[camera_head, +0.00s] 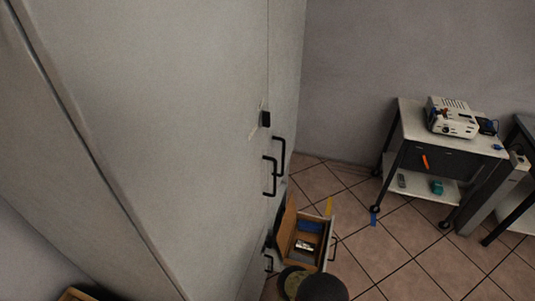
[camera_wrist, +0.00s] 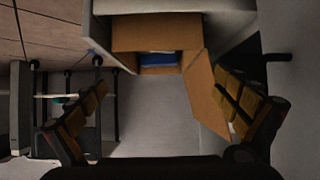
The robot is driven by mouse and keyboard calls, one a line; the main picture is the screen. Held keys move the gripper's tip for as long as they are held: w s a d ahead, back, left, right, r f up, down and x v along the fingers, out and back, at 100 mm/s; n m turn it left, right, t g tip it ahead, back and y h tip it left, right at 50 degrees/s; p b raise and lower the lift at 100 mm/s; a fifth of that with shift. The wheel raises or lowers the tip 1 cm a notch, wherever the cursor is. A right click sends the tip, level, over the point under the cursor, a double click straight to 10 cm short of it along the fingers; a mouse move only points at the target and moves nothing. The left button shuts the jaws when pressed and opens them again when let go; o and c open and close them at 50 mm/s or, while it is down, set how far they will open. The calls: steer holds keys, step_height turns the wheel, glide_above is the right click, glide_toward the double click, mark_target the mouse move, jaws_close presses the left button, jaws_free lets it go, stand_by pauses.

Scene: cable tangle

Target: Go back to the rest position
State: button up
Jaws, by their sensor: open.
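My gripper (camera_wrist: 160,88) shows in the wrist view with its two yellow-brown padded fingers wide apart and nothing between them. Past the fingertips stands an open cardboard-brown box (camera_wrist: 155,30) with one flap hanging toward the right finger. A blue item (camera_wrist: 158,60) lies inside it. In the head view the brown box (camera_head: 287,222) sits in a pulled-out drawer (camera_head: 318,268) low at the cabinet, with the blue item (camera_head: 309,226) and a small pale item inside.
A tall grey cabinet (camera_head: 180,130) with black handles (camera_head: 270,175) fills the left. A wheeled cart (camera_head: 412,125) with a white device (camera_head: 452,117) stands at the right by the wall. Tiled floor (camera_head: 385,250) is open between them. A dark table edge is at far right.

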steer(key=s+a+f+n+g+y, duration=0.15)
steer(key=s+f+g, duration=0.35)
steer(key=s+f, duration=0.5)
steer(key=s+a+r+g+y, duration=0.1)
steer(key=s+a+r+g, duration=0.3)
steer(key=r, duration=0.2)
step_height(320, 180, up, 43)
steer(key=w+a+n+g+y+b, duration=0.2)
steer(key=w+n+g+b, duration=0.1)
steer(key=g, duration=0.2)
steer(key=s+d+r+t+b, duration=0.1)
steer(key=s+d+r, duration=0.3)
steer(key=r, duration=0.9)
steer(key=s+d+r+t+b, duration=0.2)
steer(key=s+r, duration=0.5)
steer(key=r, duration=0.6)
steer(key=s+d+r+m+t+b, duration=0.1)
steer(key=s+d+r+t, duration=0.4)
steer(key=r, duration=0.9)
steer(key=shift+s+d+h+b, duration=0.35)
steer(key=shift+s+h, duration=0.1)
steer(key=shift+s, duration=0.3)
